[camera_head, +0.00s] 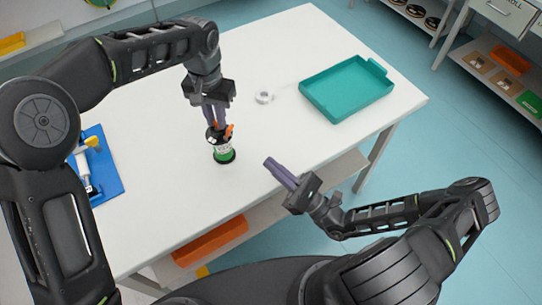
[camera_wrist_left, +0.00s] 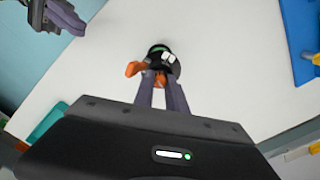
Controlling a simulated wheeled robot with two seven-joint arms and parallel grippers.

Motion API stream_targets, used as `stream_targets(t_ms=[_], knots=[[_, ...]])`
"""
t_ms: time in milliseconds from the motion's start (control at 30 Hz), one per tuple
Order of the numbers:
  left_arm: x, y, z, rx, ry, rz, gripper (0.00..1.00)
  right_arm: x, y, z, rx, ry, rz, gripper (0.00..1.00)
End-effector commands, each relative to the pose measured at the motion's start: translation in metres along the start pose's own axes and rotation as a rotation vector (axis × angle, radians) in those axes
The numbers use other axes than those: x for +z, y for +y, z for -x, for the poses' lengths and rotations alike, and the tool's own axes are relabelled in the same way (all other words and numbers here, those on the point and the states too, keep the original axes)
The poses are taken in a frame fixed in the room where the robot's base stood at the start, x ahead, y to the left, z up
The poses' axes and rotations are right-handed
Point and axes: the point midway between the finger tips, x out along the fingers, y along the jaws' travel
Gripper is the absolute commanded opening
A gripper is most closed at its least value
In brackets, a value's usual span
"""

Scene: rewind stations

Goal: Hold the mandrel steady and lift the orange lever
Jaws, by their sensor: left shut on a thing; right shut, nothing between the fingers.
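The mandrel (camera_head: 222,153) is a small upright black stand with a white label and a green base, on the white table. It also shows in the left wrist view (camera_wrist_left: 160,53). Its orange lever (camera_head: 229,131) sticks out near the top, and it shows left of my fingers in the left wrist view (camera_wrist_left: 133,69). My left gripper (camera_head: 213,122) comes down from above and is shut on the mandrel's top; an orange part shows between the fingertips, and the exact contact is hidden. My right gripper (camera_head: 268,163) is shut and empty, to the right of the mandrel and apart from it.
A teal tray (camera_head: 345,92) stands at the table's right end, with a small white roll (camera_head: 264,97) left of it. A blue board (camera_head: 106,165) with a white and yellow tool lies at the left. The white table (camera_head: 290,50) is clear around the mandrel. Shelves stand beyond.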

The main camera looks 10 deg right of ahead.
Motion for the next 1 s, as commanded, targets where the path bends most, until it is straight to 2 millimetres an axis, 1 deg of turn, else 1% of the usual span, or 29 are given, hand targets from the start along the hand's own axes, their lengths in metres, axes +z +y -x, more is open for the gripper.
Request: stream_targets(t_ms=[33, 67, 300, 367, 633, 767, 867, 1000], knots=[[0.000, -0.001, 0.000, -0.001, 0.000, 0.001, 0.00, 0.000, 0.000, 0.000, 0.000, 0.000, 0.000, 0.00], [0.000, -0.001, 0.000, -0.001, 0.000, 0.001, 0.18, 0.000, 0.000, 0.000, 0.000, 0.000, 0.000, 0.00], [0.000, 0.000, 0.000, -0.001, 0.000, 0.000, 0.38, 0.000, 0.000, 0.000, 0.000, 0.000, 0.000, 0.00], [0.000, 0.000, 0.000, 0.000, 0.000, 0.000, 0.42, 0.000, 0.000, 0.000, 0.000, 0.000, 0.000, 0.00], [0.000, 0.000, 0.001, 0.000, 0.000, 0.000, 0.42, 0.000, 0.000, 0.000, 0.000, 0.000, 0.000, 0.00], [-0.001, 0.000, 0.007, -0.001, 0.002, 0.000, 0.42, 0.000, 0.000, 0.000, 0.000, 0.000, 0.000, 0.00], [-0.001, 0.000, 0.018, -0.001, 0.003, 0.001, 0.42, 0.000, 0.000, 0.000, 0.000, 0.000, 0.000, 0.00], [-0.001, 0.000, 0.043, 0.000, 0.004, 0.001, 0.42, 0.000, 0.000, 0.000, 0.000, 0.000, 0.000, 0.00]])
